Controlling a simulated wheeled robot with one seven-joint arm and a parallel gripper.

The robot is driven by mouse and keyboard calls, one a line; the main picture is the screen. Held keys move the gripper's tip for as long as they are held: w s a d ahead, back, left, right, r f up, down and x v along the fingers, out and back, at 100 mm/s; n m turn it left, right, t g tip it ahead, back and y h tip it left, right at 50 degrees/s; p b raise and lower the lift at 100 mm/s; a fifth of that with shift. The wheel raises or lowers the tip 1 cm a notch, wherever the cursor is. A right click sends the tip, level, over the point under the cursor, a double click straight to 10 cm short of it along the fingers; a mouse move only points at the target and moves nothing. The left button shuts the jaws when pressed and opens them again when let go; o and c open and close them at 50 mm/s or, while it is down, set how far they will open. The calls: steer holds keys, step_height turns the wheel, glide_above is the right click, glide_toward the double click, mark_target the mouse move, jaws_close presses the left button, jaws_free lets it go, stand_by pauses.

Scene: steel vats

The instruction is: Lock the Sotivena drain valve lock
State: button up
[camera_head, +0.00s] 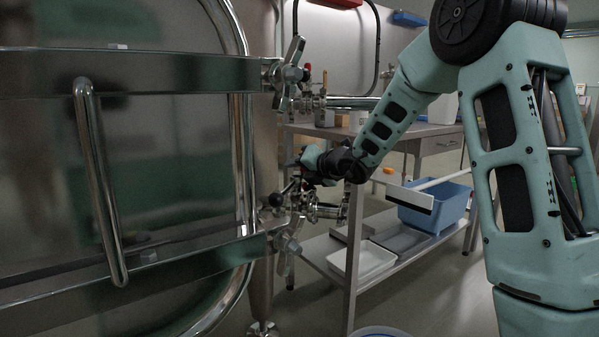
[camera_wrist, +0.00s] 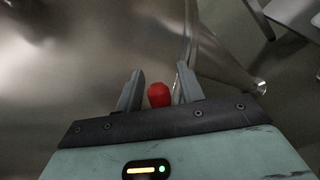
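The drain valve (camera_head: 308,207) is a cluster of steel fittings low at the right edge of the big steel vat, with a black ball knob (camera_head: 276,199) on its left. My gripper (camera_head: 298,168) is just above these fittings, its fingers small and hard to make out in the head view. In the wrist view my gripper (camera_wrist: 160,70) has its two fingers apart. A red knob (camera_wrist: 159,95) sits between them, with a narrow gap visible at its right side. I cannot tell whether it touches the left finger. Its stem and the lock's state are hidden.
The vat's door (camera_head: 150,170) with its long bar handle fills the left. A clamp handle (camera_head: 290,72) stands above the valve. Right of the valve, a steel table (camera_head: 352,240) carries a blue tub (camera_head: 440,205) and a white tray (camera_head: 368,262) on its lower shelf.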

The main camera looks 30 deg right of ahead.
jaws_close()
steer(key=shift+a+f+b, duration=0.1)
steer(key=shift+b, duration=1.1)
steer(key=r+n+t+b, duration=0.1)
steer(key=n+b, duration=0.1)
steer(key=b, duration=0.5)
steer(key=s+a+n+t+b, duration=0.1)
steer(key=n+t+b, duration=0.1)
steer(key=b, duration=0.5)
steer(key=r+n+t+b, duration=0.1)
steer(key=b, duration=0.6)
steer(key=shift+s+a+r+n+h, duration=0.3)
steer(key=shift+s+a+n, duration=0.05)
steer(key=shift+a+n, duration=0.05)
steer(key=shift+r+t+b, duration=0.2)
steer(key=shift+t+b, duration=0.1)
steer(key=shift+b, duration=0.15)
